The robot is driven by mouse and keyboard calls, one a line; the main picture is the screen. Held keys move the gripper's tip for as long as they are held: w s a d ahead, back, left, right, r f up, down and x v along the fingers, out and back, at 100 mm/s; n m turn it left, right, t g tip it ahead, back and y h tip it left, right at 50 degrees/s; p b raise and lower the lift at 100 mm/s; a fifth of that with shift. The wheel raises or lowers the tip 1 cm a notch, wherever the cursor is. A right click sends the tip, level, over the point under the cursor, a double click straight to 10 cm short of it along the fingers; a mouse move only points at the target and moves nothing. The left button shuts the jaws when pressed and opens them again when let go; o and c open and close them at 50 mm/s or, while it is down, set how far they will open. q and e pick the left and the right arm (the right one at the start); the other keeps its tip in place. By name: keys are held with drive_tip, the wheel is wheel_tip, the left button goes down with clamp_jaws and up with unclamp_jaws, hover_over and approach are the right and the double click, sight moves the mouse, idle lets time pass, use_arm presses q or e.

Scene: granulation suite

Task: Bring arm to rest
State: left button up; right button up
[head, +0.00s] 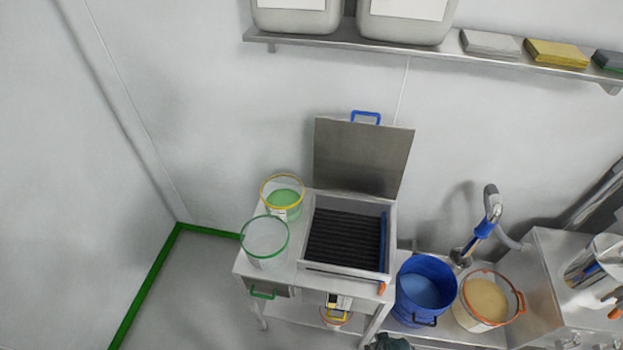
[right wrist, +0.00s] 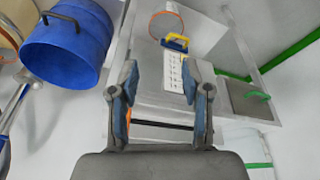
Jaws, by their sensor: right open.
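My right gripper (right wrist: 160,82) shows in the right wrist view with its two fingers spread and nothing between them. Beyond the fingertips, apart from them, is a white labelled item with a yellow and blue top (right wrist: 178,66). A steel table (head: 283,268) stands at the middle of the head view. A dark part at the bottom edge of the head view may be my right arm, but I cannot tell. My left gripper is in neither view.
The table bears a green-rimmed tub (head: 265,243), a yellow-rimmed tub (head: 283,196) and an open box with a raised lid (head: 361,157). A blue bucket (head: 424,290) and an orange-rimmed bucket (head: 485,300) stand to its right. The floor at left is clear (head: 195,285).

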drive_tip(key=s+f+g+b, duration=0.1)
drive_tip(key=s+f+b, duration=0.1)
drive_tip(key=f, duration=1)
drive_tip(key=s+f+b, duration=0.2)
drive_tip(key=f, duration=1)
drive_tip(key=s+d+f+g+b, duration=0.1)
drive_tip(key=s+d+f+b, duration=0.2)
drive_tip(key=s+f, duration=1.4)
drive_tip(key=shift+f+b, duration=0.35)
drive_tip(key=shift+f, duration=0.3)
drive_tip(key=shift+d, duration=0.1)
